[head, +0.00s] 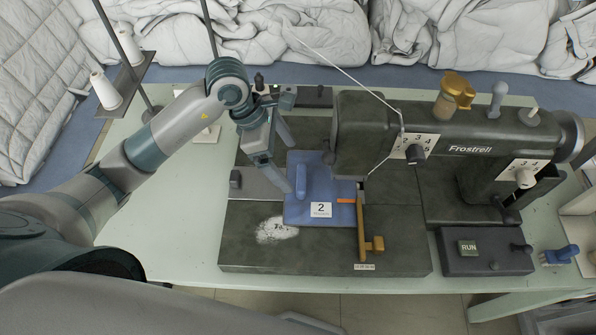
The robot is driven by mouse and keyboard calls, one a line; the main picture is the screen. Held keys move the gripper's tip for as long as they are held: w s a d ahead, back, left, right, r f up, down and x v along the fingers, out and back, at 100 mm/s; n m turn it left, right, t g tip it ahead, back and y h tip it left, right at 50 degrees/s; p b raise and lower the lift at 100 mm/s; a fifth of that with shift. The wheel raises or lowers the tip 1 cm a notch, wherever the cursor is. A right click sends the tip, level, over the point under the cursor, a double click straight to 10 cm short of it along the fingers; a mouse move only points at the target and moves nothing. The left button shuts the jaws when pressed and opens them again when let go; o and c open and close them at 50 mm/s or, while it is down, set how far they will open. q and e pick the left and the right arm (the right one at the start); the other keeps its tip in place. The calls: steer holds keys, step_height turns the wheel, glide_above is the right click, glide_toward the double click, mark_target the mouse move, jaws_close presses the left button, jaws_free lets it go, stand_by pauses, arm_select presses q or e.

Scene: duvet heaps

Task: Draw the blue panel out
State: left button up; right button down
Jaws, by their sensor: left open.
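The blue panel (338,190) lies flat on the dark bed of the sewing machine (460,148), left of its needle end. It has a raised lighter blue grip (301,181) near its left side and a white label marked 2 at its front. My left gripper (291,166) is open, with its fingers spread above the panel's left edge, close to the raised grip. I cannot tell whether a finger touches the grip. Nothing is held between the fingers. My right gripper is out of view.
A brass lever (363,235) stands along the panel's right front edge. A RUN switch box (486,251) is at the right. Thread cones (106,91) stand on a rack at the left. The pale green table (178,235) is clear at front left. Duvet heaps (455,38) lie behind.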

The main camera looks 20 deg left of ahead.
mark_target(298, 177)
arm_select(q)
steer(key=p+x, duration=0.1)
steer(key=x, duration=0.6)
steer(key=shift+f+p, duration=0.3)
steer(key=shift+p, duration=0.1)
steer(key=c, duration=1.2)
